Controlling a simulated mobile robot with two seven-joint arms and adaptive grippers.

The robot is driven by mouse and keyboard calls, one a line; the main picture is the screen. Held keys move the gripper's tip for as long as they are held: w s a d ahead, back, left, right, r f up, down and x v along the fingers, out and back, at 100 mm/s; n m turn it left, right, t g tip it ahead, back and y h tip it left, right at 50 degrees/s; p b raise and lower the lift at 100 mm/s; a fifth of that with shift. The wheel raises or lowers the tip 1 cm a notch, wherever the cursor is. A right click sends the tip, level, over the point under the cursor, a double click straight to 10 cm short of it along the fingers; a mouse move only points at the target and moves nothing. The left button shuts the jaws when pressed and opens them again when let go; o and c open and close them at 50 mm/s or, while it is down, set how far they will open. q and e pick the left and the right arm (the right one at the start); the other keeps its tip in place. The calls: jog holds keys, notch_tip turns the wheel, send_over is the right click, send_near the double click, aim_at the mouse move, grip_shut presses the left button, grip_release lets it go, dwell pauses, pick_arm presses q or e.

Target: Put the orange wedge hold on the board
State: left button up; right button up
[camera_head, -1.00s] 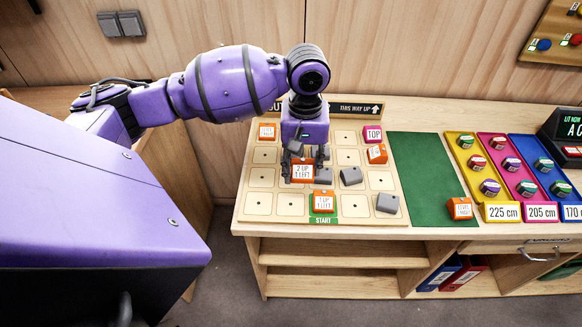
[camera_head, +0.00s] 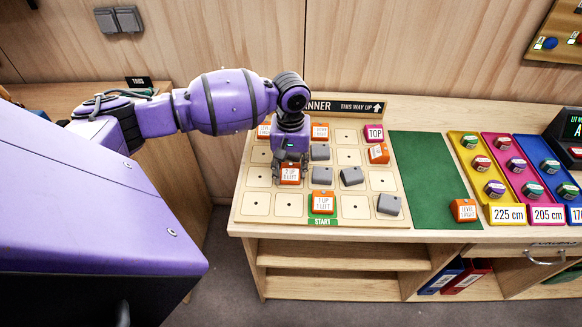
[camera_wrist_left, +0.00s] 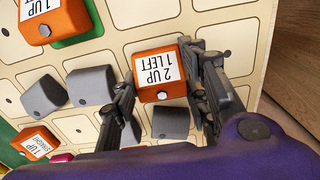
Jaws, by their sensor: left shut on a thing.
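My left gripper (camera_head: 290,160) is shut on an orange wedge hold (camera_head: 289,176) labelled "2 UP 1 LEFT". The hold is over the left half of the pale planner board (camera_head: 256,204), left of a grey wedge (camera_head: 322,175). In the left wrist view the orange hold (camera_wrist_left: 158,72) sits between the two dark fingers, label facing the camera. I cannot tell whether its underside touches the board. Another orange hold (camera_head: 323,204), "1 UP 1 LEFT", is on the board above START. My right gripper is not in view.
More orange holds (camera_head: 320,132), a pink TOP hold (camera_head: 374,132) and several grey wedges (camera_head: 351,176) sit on the board. Right of it lie a green mat (camera_head: 428,170), an orange block (camera_head: 464,210) and coloured trays (camera_head: 507,214). The lower left cells are bare.

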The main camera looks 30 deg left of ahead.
aim_at(290, 169)
pick_arm(q)
jog(key=o, duration=1.2)
jog(key=shift+c, duration=0.2)
jog(key=shift+r, duration=0.35)
notch_tip(290, 169, up, 12)
jog(key=p, duration=0.1)
jog(key=shift+f, duration=0.2)
